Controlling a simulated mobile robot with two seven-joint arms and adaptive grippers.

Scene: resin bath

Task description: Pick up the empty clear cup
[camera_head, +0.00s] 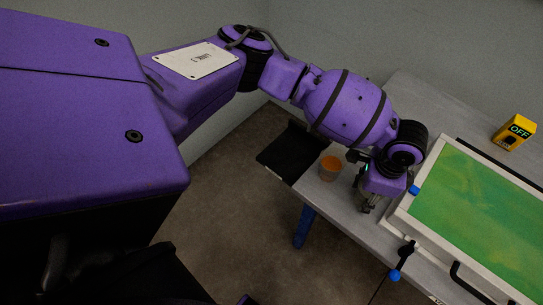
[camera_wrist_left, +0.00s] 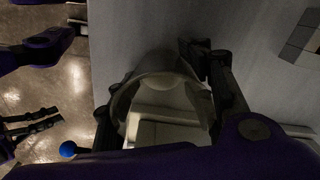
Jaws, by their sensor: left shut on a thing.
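My left gripper (camera_head: 369,203) is over the grey table, between an orange cup and the framed green bath. It points down. In the left wrist view its two dark fingers (camera_wrist_left: 165,110) are on either side of a clear, see-through cup (camera_wrist_left: 165,88), and the gripper is shut on it. I look into the cup's round mouth, and it looks empty. The cup is hardly visible in the head view, and I cannot tell whether it touches the table. Dark fingers at the left of the wrist view seem to be my right gripper (camera_wrist_left: 32,124); their opening is unclear.
The orange cup (camera_head: 330,169) stands near the table's left corner. The green bath (camera_head: 480,205) has a pale frame with blue-knobbed clamps (camera_head: 395,275) close to my left gripper. A yellow box reading OFF (camera_head: 514,132) stands behind it. A black flat surface (camera_head: 288,150) adjoins the table's left side.

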